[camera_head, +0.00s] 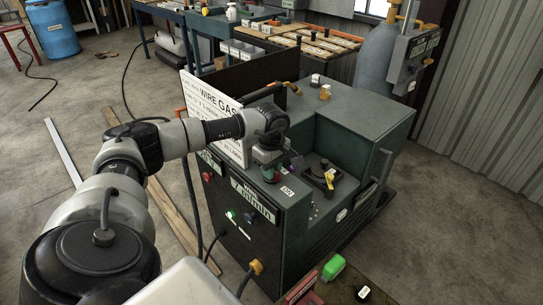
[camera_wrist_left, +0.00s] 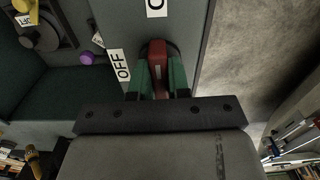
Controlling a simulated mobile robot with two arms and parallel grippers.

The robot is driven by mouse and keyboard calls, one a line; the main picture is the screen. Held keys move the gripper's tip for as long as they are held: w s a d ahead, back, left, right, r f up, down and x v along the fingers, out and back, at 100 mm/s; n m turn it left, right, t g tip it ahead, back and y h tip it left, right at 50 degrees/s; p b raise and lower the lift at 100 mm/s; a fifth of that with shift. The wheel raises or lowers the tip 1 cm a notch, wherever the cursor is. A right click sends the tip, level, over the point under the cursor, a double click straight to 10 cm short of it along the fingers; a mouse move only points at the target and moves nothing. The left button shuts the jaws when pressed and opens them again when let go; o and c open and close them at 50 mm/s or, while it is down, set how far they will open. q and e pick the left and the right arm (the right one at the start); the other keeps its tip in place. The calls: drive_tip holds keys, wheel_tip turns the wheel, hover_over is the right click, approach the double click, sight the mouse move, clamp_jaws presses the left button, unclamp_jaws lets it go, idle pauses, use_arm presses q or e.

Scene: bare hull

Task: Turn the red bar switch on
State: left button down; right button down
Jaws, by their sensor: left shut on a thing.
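The red bar switch (camera_wrist_left: 157,55) sits on the top of the dark green machine (camera_head: 330,130). My left gripper (camera_wrist_left: 158,78) reaches down over it, with its green fingers on either side of the red bar and shut on it. In the wrist view the bar runs up the picture, toward a white label (camera_wrist_left: 157,8) cut off at the top edge. A white OFF label (camera_wrist_left: 119,65) lies to the left of the bar. In the head view my left gripper (camera_head: 270,172) hides most of the switch. My right gripper is not in view.
A white wire-gas sign board (camera_head: 215,110) stands upright close to my left arm. A purple knob (camera_wrist_left: 87,58) and a spool recess lie left of the switch in the wrist view. A grey-blue gas cylinder (camera_head: 377,65) stands behind the machine. Planks and cables lie on the floor.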

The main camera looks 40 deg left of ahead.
use_arm(q)
drive_tip(key=shift+r+m, duration=0.1)
drive_tip(key=shift+m, duration=0.3)
drive_tip(key=c, duration=1.1)
unclamp_jaws()
wheel_tip(320, 180, up, 11)
drive_tip(key=shift+f+b, duration=0.15)
drive_tip(key=shift+b, duration=0.3)
